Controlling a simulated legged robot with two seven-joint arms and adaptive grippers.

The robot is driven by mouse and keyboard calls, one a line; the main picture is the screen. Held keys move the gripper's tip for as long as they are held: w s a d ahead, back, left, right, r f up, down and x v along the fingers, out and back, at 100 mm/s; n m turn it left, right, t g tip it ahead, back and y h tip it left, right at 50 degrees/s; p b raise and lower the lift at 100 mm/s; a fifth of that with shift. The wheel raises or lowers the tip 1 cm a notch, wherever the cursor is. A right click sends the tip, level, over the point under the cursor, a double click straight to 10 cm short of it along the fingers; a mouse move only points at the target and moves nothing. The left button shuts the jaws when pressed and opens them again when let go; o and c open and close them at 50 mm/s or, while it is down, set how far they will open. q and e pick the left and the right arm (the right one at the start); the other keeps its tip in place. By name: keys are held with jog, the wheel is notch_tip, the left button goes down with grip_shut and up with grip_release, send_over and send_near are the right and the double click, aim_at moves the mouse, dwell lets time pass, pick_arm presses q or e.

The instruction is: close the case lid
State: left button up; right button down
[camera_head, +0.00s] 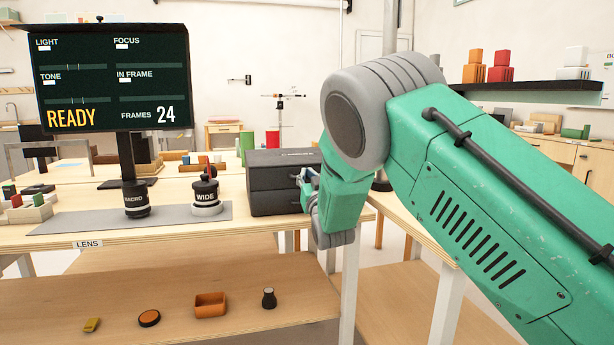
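The case (268,197) is a dark grey box on the back table, right of the grey mat. Its lid (282,158) looks down on the body; whether it is fully seated or latched I cannot tell. My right gripper (303,183) is at the front right of the case, partly hidden by my own green arm. Its fingertips overlap the case's right end in the picture; contact is unclear. Whether the fingers are open or shut does not show clearly. My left gripper is out of view.
Two lenses, MACRO (136,199) and WIDE (206,194), stand on the grey mat (80,222) left of the case. A READY monitor (112,80) rises behind. Small items, including an orange tray (210,305), lie on the lower front shelf (260,275).

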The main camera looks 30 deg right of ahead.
jog(key=shift+s+f, duration=0.1)
jog(key=shift+f, duration=0.65)
jog(key=r+v, duration=0.1)
jog(key=v, duration=1)
jog(key=s+a+f+n+g+y, duration=0.15)
jog(key=s+f+g, duration=0.25)
jog(key=f, duration=1)
jog(key=s+a+f+n+g+y, duration=0.1)
jog(key=s+a+f+g+y, duration=0.3)
jog(key=s+f, duration=0.7)
jog(key=s+a+f+g, duration=0.2)
jog(key=s+f+g, duration=0.4)
jog(key=s+f, duration=0.5)
jog(key=s+a+f+n+g, duration=0.1)
jog(key=s+a+f+g, duration=0.15)
jog(key=s, duration=0.45)
jog(key=s+a+f+n+g, duration=0.1)
jog(key=s+a+f+g, duration=0.2)
jog(key=s, duration=0.5)
notch_tip(320, 180, up, 12)
jog(key=d+y+p, duration=0.1)
jog(key=p, duration=1.1)
jog(key=shift+s+p, duration=0.3)
jog(key=shift+d+m, duration=0.1)
jog(key=shift+m, duration=0.15)
